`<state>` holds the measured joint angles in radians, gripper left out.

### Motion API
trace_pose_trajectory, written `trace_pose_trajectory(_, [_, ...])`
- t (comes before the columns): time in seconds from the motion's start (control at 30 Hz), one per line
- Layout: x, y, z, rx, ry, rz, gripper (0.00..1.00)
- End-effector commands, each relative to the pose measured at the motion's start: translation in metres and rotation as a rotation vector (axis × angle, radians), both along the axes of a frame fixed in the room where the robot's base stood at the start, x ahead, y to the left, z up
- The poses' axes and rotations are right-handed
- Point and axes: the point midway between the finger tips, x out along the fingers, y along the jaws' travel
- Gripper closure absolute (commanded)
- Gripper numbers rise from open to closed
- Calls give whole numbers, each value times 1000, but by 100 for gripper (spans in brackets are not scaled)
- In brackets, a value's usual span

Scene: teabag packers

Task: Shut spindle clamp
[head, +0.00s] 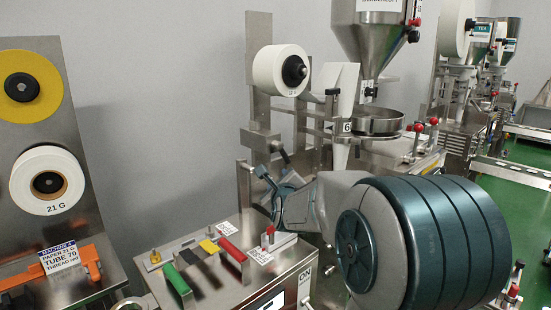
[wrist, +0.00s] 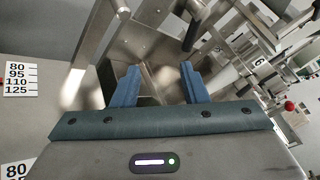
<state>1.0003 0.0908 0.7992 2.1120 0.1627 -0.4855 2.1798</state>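My gripper (head: 273,164) is in the middle of the head view, in front of the steel frame and below the white paper roll (head: 278,70). The roll sits on a spindle with a black hub and knob (head: 295,70), probably the spindle clamp; I cannot tell whether it is open or shut. In the wrist view my gripper (wrist: 160,84) has its two blue fingers well apart, with nothing held between them. Bare metal parts show beyond the fingers. The black hub cannot be made out in the wrist view.
A control box (head: 222,270) with green and red handles stands below my arm. A steel hopper (head: 375,35) and round pan (head: 375,121) are to the right. At left, a panel carries a yellow disc (head: 48,85) and a "21 G" roll (head: 38,195). Green floor (head: 525,210) shows at right.

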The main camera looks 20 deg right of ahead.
Motion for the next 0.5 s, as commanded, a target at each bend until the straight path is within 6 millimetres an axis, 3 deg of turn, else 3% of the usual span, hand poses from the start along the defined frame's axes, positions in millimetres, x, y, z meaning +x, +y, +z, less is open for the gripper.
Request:
trace_pose_trajectory(0.03, [3,-12,4,65,-58,-28,60])
trace_pose_trajectory(0.2, [6,-30,19,198,-183,-70,60])
trace_pose_trajectory(0.5, [25,-38,22,226,-205,-74,60])
